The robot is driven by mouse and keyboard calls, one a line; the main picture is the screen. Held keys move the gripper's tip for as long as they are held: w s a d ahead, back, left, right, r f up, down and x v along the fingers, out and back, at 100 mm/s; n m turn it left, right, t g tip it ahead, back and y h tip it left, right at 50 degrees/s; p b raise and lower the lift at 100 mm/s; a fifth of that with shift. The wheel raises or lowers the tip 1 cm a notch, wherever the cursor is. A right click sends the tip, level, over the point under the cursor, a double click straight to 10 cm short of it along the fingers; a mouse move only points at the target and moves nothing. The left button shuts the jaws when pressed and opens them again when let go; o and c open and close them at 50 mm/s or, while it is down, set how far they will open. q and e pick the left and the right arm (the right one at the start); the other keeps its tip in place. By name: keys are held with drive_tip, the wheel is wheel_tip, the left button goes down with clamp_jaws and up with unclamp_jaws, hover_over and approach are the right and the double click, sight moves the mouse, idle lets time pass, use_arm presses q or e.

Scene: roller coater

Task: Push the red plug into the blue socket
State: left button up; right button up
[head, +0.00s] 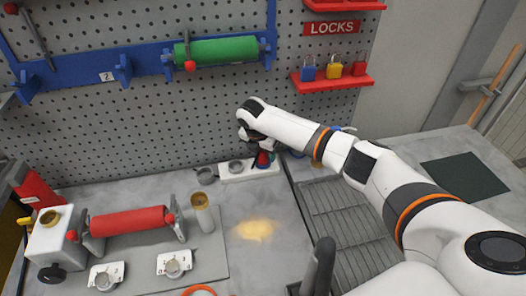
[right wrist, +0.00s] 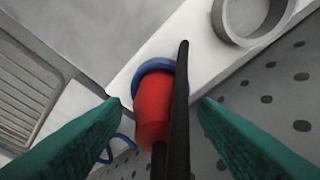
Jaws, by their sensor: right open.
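The red plug (right wrist: 148,115) stands at the blue socket (right wrist: 158,65) in the right wrist view, with its front end inside or against the blue ring. How deep it sits I cannot tell. A black strip, perhaps its cable, crosses in front of it. My right gripper (right wrist: 160,102) is open, with one green finger on each side of the plug and gaps showing between. In the head view the red plug (head: 263,160) is small and partly hidden under my right gripper (head: 258,148). My left gripper is not in view.
The white socket strip (head: 232,177) lies along the pegboard's foot, with a grey round socket (head: 235,166) beside the blue one. A grey drain grate (head: 340,220) is at the right. A red roller (head: 128,222) on its stand is at the left. A green roller (head: 222,51) hangs above.

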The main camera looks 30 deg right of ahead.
drive_tip(key=shift+r, duration=0.25)
drive_tip(key=b+v, duration=0.2)
drive_tip(key=v, duration=1)
drive_tip(key=shift+f, duration=0.15)
